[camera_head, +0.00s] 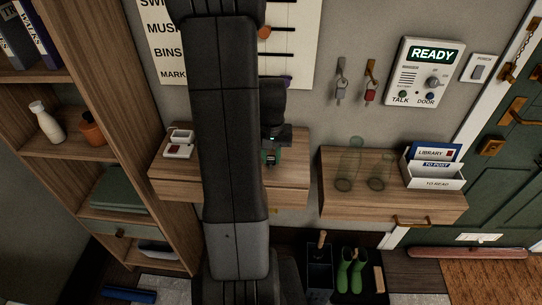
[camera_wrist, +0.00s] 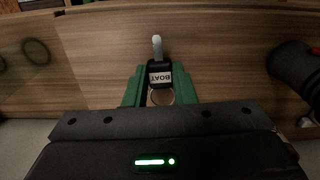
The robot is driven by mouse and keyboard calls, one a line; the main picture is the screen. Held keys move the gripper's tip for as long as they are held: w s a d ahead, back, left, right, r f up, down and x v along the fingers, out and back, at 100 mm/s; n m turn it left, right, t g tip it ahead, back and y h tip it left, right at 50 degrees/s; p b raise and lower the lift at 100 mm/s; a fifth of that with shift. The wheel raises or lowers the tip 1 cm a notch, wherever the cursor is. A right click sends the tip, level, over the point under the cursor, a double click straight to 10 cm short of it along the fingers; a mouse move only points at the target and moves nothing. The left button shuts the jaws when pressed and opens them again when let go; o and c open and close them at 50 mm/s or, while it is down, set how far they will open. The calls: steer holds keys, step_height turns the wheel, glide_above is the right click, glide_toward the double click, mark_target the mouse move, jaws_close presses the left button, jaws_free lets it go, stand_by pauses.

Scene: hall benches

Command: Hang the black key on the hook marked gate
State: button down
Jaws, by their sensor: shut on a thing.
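My gripper (camera_head: 271,157) is over the left wooden shelf, partly behind my arm. In the wrist view its green fingers (camera_wrist: 160,88) are shut on the black key (camera_wrist: 160,72). The key has a black fob lettered BOAT, a pale shaft pointing away and a ring between the fingers. I cannot tell whether it touches the shelf. On the wall, a key with a pale grey tag (camera_head: 340,92) hangs from one hook (camera_head: 341,66), and a key with a red tag (camera_head: 370,94) hangs from another hook (camera_head: 371,66). No hook marking is readable; my arm hides some wall.
Two clear glasses (camera_head: 344,170) stand on the right shelf (camera_head: 335,203), beside a letter holder (camera_head: 436,178). An intercom (camera_head: 424,72) is right of the hooks. A white box (camera_head: 179,144) sits on the left shelf (camera_head: 172,186). A dark rounded object (camera_wrist: 290,62) is at the wrist view's right.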

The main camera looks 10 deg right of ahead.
steer(key=shift+r+p, duration=2.2)
steer(key=shift+r, duration=1.1)
